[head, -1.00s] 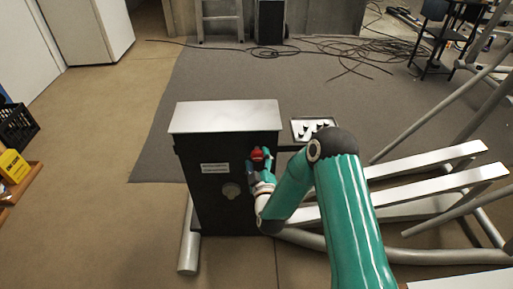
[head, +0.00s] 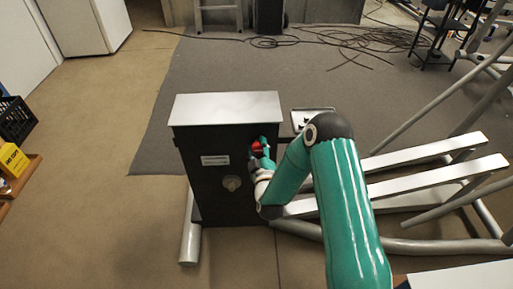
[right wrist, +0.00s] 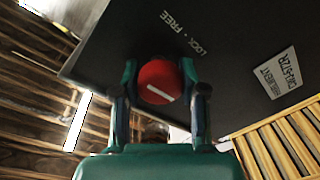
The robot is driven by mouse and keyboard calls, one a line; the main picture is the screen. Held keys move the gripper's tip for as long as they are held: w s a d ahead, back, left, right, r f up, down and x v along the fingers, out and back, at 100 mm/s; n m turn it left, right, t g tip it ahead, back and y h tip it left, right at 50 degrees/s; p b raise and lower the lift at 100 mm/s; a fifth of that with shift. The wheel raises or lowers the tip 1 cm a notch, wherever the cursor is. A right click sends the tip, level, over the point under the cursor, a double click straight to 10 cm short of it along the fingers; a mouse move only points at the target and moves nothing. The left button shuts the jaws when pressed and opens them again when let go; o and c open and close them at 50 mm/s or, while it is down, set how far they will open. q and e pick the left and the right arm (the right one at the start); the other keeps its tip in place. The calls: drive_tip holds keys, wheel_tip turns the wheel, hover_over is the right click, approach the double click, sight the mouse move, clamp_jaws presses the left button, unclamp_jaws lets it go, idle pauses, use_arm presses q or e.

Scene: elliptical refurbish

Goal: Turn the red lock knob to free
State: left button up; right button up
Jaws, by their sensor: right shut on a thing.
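The red lock knob (head: 257,148) is on the front face of the black housing (head: 212,205), near its upper right. In the right wrist view the round knob (right wrist: 158,84) has a white line across its face, slightly tilted. The white words LOCK and FREE are printed on the panel (right wrist: 230,75) beside it. My right gripper (head: 262,150) is at the knob. In the right wrist view its teal and dark fingers stand on both sides of the knob, shut on it. My left gripper is in neither view.
A white label (head: 215,160) and a round fitting (head: 232,183) are on the housing's front. A small tray (head: 312,116) is partly hidden behind my right arm. Metal rails (head: 425,155) and tubes lie to the right.

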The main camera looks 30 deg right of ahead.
drive_tip(key=shift+a+f+m+b, duration=0.1)
drive_tip(key=shift+f+m+b, duration=0.25)
drive_tip(key=shift+b, duration=0.45)
drive_tip(key=m+h+b, duration=0.1)
drive_tip(key=m+b, duration=0.7)
drive_tip(key=b, duration=0.3)
drive_tip(key=m+b, duration=0.8)
drive_tip(key=b, duration=0.2)
drive_tip(key=shift+h+b, duration=0.4)
drive_tip(key=shift+r+m+b, duration=0.15)
drive_tip(key=shift+m+b, duration=1)
drive_tip(key=shift+m, duration=0.1)
drive_tip(key=o, duration=1)
drive_tip(key=shift+w, duration=0.1)
drive_tip(key=shift+o, duration=0.8)
drive_tip(key=shift+r, duration=0.1)
drive_tip(key=shift+h, duration=0.3)
